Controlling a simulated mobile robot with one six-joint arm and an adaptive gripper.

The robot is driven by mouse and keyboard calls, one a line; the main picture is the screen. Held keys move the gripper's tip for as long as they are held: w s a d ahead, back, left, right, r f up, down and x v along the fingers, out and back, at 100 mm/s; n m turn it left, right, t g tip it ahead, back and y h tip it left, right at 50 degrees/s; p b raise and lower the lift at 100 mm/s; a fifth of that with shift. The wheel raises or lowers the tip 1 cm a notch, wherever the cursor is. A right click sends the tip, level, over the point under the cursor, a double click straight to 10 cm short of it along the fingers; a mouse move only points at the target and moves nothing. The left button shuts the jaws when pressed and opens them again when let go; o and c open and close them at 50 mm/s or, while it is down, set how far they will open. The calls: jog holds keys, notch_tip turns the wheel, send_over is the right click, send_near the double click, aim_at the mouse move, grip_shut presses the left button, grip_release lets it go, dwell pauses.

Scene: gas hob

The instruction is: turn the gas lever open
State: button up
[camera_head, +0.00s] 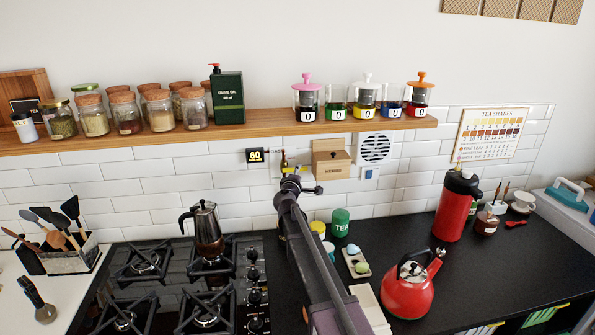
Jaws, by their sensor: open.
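A small upright fitting with red and yellow parts, which looks like the gas lever (284,158), is on the white tiled wall below the shelf. My arm reaches up from the bottom of the view toward it. My gripper (290,173) is at the far end of the arm, just in front of and below the fitting. It is open and holds nothing that I can see. The gripper hides the lower part of the fitting. I cannot tell whether they touch, or which way the lever is turned.
A black gas hob (172,285) with a moka pot (206,230) stands left of my arm. A wooden box (330,160) is on the wall right of the gripper. A green tea tin (340,221) and red kettle (405,293) stand right. A shelf (262,124) runs above.

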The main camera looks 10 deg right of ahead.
jog(key=shift+x, duration=1.75)
grip_shut()
jog(key=shift+a, duration=0.25)
